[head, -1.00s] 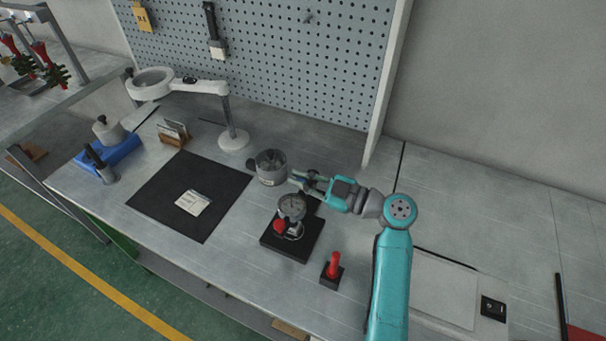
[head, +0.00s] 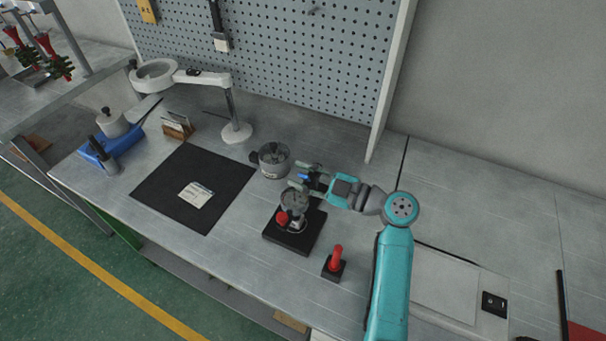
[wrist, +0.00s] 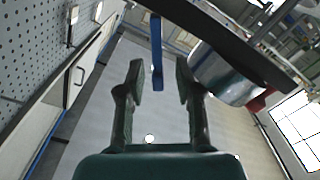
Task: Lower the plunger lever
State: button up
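The wax injector stands on the bench in the head view: a black base (head: 282,239), a grey cylinder (head: 295,200) and a red knob (head: 282,217). A blue bar, apparently the plunger lever's handle (head: 304,177), shows at my gripper (head: 306,178). In the wrist view the blue handle (wrist: 157,55) lies between the two spread fingers of my gripper (wrist: 160,80), with a gap on each side. The gripper is open. The injector's metal cylinder (wrist: 225,75) is beside the right finger. The lever's pivot cannot be made out.
A round metal pot (head: 271,160) stands close behind the gripper tips. A black mat (head: 165,199) with a white card (head: 195,194) lies left. The bench right of my arm is largely clear.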

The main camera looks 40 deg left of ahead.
jog(key=v, duration=1.2)
dwell(0.4)
